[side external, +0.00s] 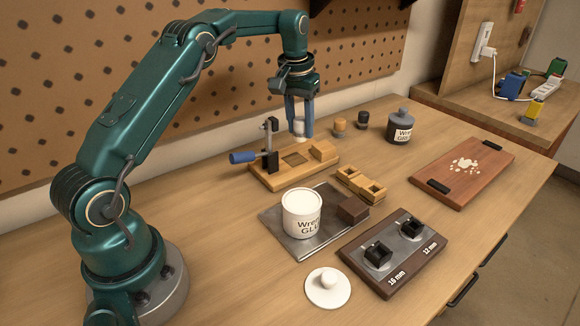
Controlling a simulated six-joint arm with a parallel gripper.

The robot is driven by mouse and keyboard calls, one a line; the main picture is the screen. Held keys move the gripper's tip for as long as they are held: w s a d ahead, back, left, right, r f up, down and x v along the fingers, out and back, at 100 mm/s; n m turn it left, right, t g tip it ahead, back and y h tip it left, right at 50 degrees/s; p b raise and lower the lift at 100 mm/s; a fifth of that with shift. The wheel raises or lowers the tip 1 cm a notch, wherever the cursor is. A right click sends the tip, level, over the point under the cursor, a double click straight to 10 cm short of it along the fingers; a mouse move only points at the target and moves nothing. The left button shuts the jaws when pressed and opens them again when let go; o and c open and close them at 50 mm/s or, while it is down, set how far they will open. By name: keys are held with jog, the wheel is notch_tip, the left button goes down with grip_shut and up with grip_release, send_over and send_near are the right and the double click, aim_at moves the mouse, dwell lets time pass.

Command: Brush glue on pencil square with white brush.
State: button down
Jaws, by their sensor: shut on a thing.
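My gripper (300,131) points down over the back of the wooden clamp jig, its blue fingers closed on a small white piece (299,127), which I take to be the white brush. Its bristles cannot be made out, and I cannot tell whether it touches the wood. The wooden jig (266,176) has a darker square patch (294,158) on top, just below and left of the fingers; I cannot tell whether this is the pencil square. A white glue pot (302,215) stands upright on a metal plate (283,238) in front. A white knobbed lid (328,289) lies on the bench.
A clamp with a blue handle (242,157) rises from the jig's left.

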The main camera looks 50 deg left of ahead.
aim_at(300, 140)
jog(key=shift+f, duration=2.75)
jog(key=shift+a+f, duration=0.45)
jog(key=shift+f, duration=0.15)
jog(key=shift+a, duration=1.5)
jog(key=shift+d, duration=2.05)
jog(key=shift+a+r, duration=0.1)
jog(key=shift+r, duration=3.95)
